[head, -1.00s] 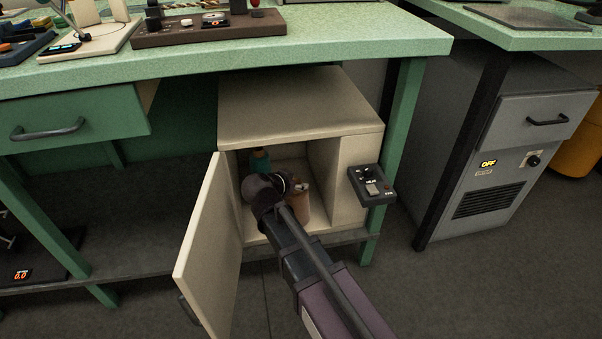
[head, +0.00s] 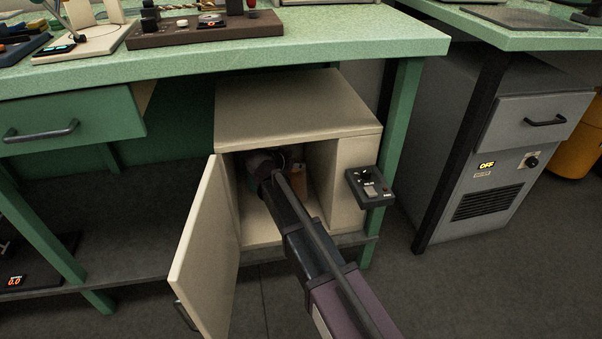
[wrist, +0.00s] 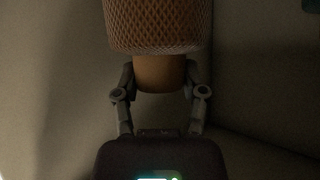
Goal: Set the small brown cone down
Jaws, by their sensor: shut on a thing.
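In the wrist view the small brown cone (wrist: 160,74) sits between the fingers of my gripper (wrist: 160,88), which is shut on its smooth lower part. A wider mesh-covered brown part (wrist: 158,25) rises above the fingers and runs out of the top of the picture. In the head view my gripper is inside the open cream cabinet under the green bench, and my own wrist hides most of it. A bit of the cone (head: 299,178) shows to the right of my wrist. Whether its base touches the cabinet floor is hidden.
The cream cabinet (head: 295,105) has its door (head: 208,240) swung open to the left. A small dark control box (head: 370,187) sits on its right front. The green bench (head: 330,40) hangs overhead.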

